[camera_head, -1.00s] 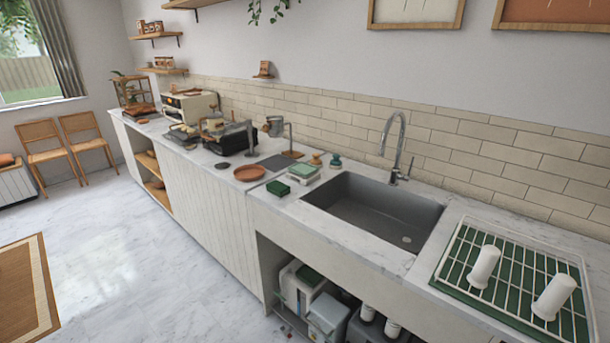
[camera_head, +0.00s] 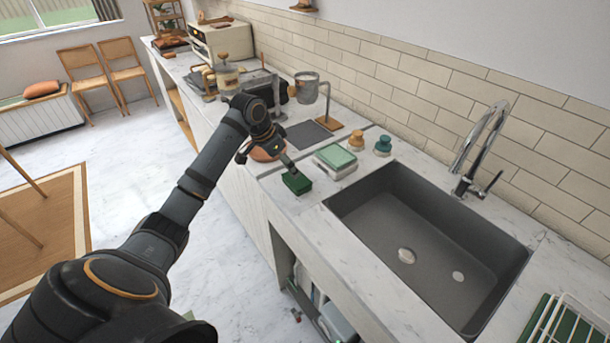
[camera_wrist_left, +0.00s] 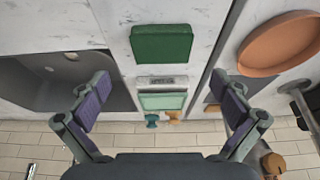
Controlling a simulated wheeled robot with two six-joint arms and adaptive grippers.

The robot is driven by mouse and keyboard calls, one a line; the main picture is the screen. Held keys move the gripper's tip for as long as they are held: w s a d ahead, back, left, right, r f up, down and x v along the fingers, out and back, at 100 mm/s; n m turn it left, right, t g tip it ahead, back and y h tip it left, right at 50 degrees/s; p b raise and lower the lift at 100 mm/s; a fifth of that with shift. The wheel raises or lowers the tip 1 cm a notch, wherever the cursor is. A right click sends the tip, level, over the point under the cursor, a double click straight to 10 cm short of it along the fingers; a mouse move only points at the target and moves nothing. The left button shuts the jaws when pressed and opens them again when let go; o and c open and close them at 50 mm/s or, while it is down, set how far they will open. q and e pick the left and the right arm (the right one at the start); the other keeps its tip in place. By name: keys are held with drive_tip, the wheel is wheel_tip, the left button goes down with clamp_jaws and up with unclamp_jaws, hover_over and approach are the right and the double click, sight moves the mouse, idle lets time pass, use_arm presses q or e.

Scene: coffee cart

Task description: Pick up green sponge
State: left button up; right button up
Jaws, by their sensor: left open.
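The green sponge (camera_head: 297,182) lies flat on the marble counter, left of the sink. It also shows whole in the left wrist view (camera_wrist_left: 162,43), ahead of the fingers and between their lines. My left gripper (camera_head: 283,160) is just behind and above the sponge in the head view. In the left wrist view my left gripper (camera_wrist_left: 162,93) has its two fingers spread wide with nothing held between them. It looks apart from the sponge. My right gripper is not in view.
A pale green-topped box (camera_head: 335,158) sits close beside the sponge. A terracotta dish (camera_wrist_left: 280,43) is on the other side, partly hidden by my arm in the head view. The sink (camera_head: 425,250) lies to the right. Two small knobbed items (camera_head: 383,146) stand behind.

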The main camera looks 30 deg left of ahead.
sight(293, 181)
use_arm(q)
drive_tip(key=x, duration=0.2)
drive_tip(key=shift+d+f, duration=0.1)
drive_tip(key=shift+f, duration=0.35)
drive_tip(key=shift+w+f, duration=0.4)
drive_tip(key=shift+f, duration=0.15)
drive_tip(key=shift+w+d+f+p, duration=0.2)
drive_tip(key=shift+w+f+p, duration=0.3)
drive_tip(key=shift+f+p, duration=0.15)
drive_tip(key=x, duration=0.3)
drive_tip(key=shift+w+f, duration=0.2)
drive_tip(key=shift+f, duration=0.2)
drive_tip(key=c, duration=0.5)
drive_tip(key=shift+c, duration=1)
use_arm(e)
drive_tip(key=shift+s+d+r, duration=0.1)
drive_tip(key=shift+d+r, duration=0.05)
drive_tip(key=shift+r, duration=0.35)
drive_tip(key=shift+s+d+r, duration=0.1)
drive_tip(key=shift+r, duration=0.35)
